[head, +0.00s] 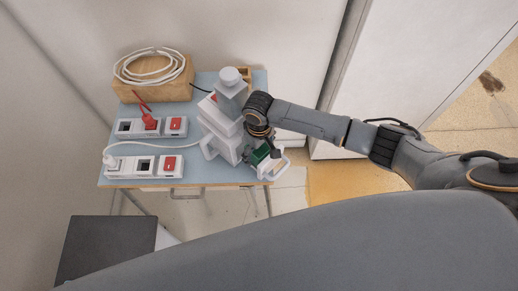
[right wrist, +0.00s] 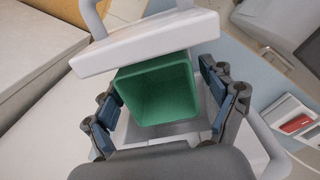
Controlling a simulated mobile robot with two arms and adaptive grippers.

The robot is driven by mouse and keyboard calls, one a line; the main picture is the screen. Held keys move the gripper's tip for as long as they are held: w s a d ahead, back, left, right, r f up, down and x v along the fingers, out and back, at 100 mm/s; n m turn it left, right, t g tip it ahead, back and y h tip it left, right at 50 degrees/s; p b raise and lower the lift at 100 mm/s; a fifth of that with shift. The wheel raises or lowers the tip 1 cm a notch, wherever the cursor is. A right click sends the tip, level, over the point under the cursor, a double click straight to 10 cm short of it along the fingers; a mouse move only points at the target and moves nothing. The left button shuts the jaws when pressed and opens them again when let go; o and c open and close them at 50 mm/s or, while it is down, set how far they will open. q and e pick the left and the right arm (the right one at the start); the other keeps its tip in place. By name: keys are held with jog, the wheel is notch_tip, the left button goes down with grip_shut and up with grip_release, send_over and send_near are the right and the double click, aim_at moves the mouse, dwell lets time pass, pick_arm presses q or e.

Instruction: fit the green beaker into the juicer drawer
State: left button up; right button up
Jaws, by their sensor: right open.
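The green beaker (right wrist: 158,95) sits within the white drawer (right wrist: 150,41), with its open top facing the right wrist camera. It appears inside the drawer's frame, but how deep it sits is hard to tell. In the head view the beaker (head: 260,155) shows as a small green patch under my right gripper (head: 267,149). The drawer (head: 273,166) sticks out from the white juicer (head: 223,133). My right gripper's fingers are open on either side of the beaker, with visible gaps. My left gripper is not in view.
The blue table (head: 205,178) also holds two power strips (head: 145,166) with red switches, a red plug (head: 149,121) and a wooden box (head: 154,82) with a coiled white cable. The drawer lies near the table's right front corner. A dark square surface (head: 106,250) is below left.

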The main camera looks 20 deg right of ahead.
aim_at(259, 158)
notch_tip(259, 158, up, 12)
jog(key=b, duration=0.1)
dwell(0.4)
jog(key=shift+r, duration=0.1)
